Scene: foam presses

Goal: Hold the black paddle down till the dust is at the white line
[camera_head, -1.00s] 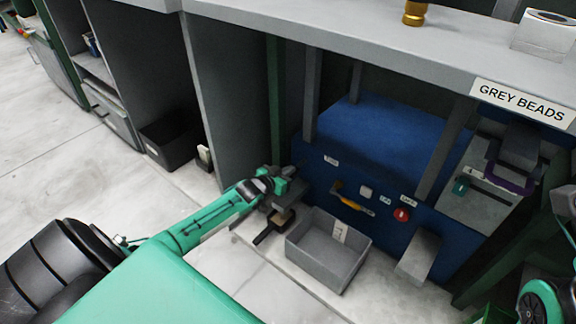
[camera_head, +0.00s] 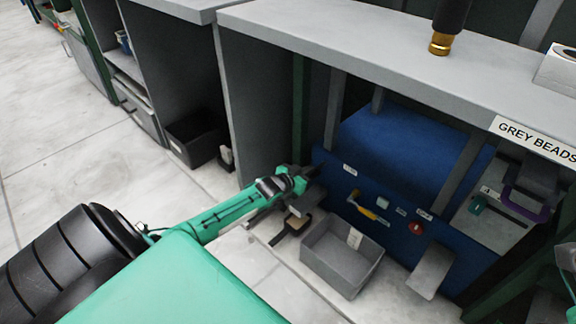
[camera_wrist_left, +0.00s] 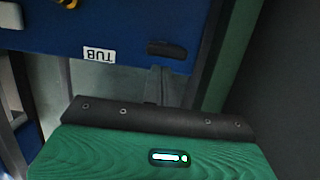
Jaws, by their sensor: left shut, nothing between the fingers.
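A small black paddle (camera_wrist_left: 167,49) sticks out of the blue press front beside the TUB label in the left wrist view. My left gripper (camera_head: 311,171) is at the left end of the press front in the head view. In the wrist view its shut, empty fingers (camera_wrist_left: 158,80) are close to the paddle; I cannot tell whether they touch it. My right gripper is out of view.
A yellow handle (camera_head: 367,208), a red button (camera_head: 416,228) and a grey chute (camera_head: 432,271) are on the blue press (camera_head: 385,150). A grey side panel (camera_head: 258,105) stands left of the press.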

